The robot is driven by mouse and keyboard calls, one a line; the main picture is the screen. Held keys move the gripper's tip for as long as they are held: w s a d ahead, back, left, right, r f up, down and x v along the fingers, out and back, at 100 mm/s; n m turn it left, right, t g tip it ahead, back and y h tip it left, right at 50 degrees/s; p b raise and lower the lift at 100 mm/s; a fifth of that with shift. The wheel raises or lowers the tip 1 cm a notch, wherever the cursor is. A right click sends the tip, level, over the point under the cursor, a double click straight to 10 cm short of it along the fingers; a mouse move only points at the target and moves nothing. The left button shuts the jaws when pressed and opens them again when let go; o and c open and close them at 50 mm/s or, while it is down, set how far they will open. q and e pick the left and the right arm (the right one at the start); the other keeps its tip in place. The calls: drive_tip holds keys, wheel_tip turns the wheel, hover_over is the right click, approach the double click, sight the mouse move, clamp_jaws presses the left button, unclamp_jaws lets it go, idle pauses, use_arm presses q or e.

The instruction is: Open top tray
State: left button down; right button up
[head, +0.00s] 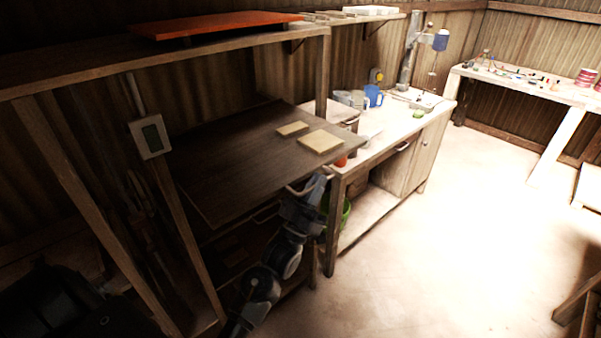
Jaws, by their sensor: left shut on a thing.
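The top tray (235,165) is a dark wooden board in the shelf frame at the left. It sticks out from the frame toward the room. Two pale tiles, a small one (292,128) and a larger one (321,141), lie flat on it near its right end. A light curved handle (305,187) sits at the tray's front edge. My left gripper (318,187) is shut on this handle, and its fingertips are small and hard to make out. My right gripper is not in view.
Below the top tray a lower handle (266,212) shows in shadow. A workbench (397,140) with a drill press and a blue jug (373,96) stands just right of the tray. An orange board (215,24) lies on the upper shelf. The floor (450,240) at the right is clear.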

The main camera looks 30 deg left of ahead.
use_arm(q)
drive_tip(key=shift+s+d, duration=0.2)
drive_tip(key=shift+d, duration=0.45)
drive_tip(key=shift+s+d, duration=0.15)
drive_tip(key=shift+d, duration=0.5)
drive_tip(key=c, duration=1.5)
unclamp_jaws()
drive_tip(key=shift+f, duration=0.1)
drive_tip(key=b+v, duration=0.4)
drive_tip(key=v, duration=0.6)
drive_tip(key=shift+s+f+b, duration=0.2)
drive_tip(key=shift+s+b, duration=0.1)
drive_tip(key=shift+b, duration=0.1)
